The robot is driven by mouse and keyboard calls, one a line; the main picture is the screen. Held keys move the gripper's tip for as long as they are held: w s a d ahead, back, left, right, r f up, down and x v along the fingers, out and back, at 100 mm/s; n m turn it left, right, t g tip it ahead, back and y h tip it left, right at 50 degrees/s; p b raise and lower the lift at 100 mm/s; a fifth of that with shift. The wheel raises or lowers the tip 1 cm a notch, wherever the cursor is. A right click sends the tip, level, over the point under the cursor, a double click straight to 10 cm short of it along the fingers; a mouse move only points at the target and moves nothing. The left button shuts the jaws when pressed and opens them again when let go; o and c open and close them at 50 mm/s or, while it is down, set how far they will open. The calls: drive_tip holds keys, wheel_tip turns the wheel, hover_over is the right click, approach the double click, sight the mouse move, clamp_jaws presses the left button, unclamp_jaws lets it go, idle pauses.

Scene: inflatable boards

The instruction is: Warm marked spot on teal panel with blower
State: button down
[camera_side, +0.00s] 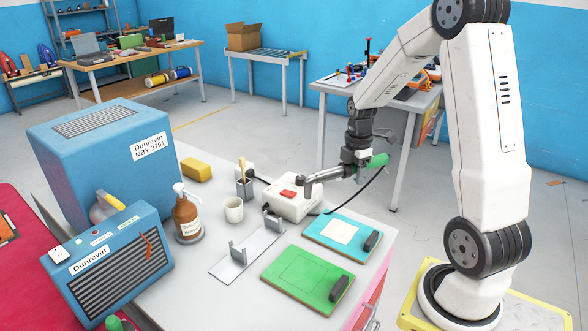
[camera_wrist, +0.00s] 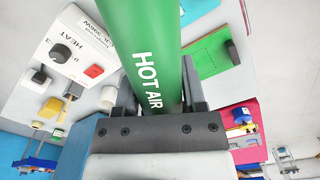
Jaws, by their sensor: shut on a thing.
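My gripper (camera_side: 360,163) is shut on the green blower (camera_side: 378,161), marked HOT AIR, whose body fills the top middle of the wrist view (camera_wrist: 145,45). Its grey nozzle (camera_side: 322,175) points left in the side view, with its tip in front of or above the white heat box (camera_side: 290,205); I cannot tell the gap. The teal panel (camera_side: 318,222) lies flat on the bench, with a cream square patch (camera_side: 340,232) and a black block (camera_side: 372,241) on it. The blower is above and behind this panel, apart from it.
The heat box has a red switch (camera_wrist: 94,71) and a dial (camera_wrist: 60,53). A black cable (camera_side: 372,185) hangs below the blower. The green panel (camera_side: 290,278), metal cradle (camera_side: 238,256), white cup (camera_side: 234,210) and brown bottle (camera_side: 187,217) stand or lie nearby.

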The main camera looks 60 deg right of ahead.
drive_tip(key=s+d+r+m, duration=0.2)
drive_tip(key=s+d+m, duration=0.1)
drive_tip(key=s+d, duration=0.4)
drive_tip(key=shift+s+d+r, duration=0.3)
drive_tip(key=shift+d+r, duration=0.1)
drive_tip(key=shift+d, duration=0.5)
drive_tip(key=shift+f, duration=0.2)
wheel_tip(320, 180, down, 12)
drive_tip(key=shift+f, duration=0.1)
drive_tip(key=shift+r, duration=0.2)
idle(3.8)
wheel_tip(320, 180, up, 12)
drive_tip(key=shift+f, duration=0.15)
idle(0.7)
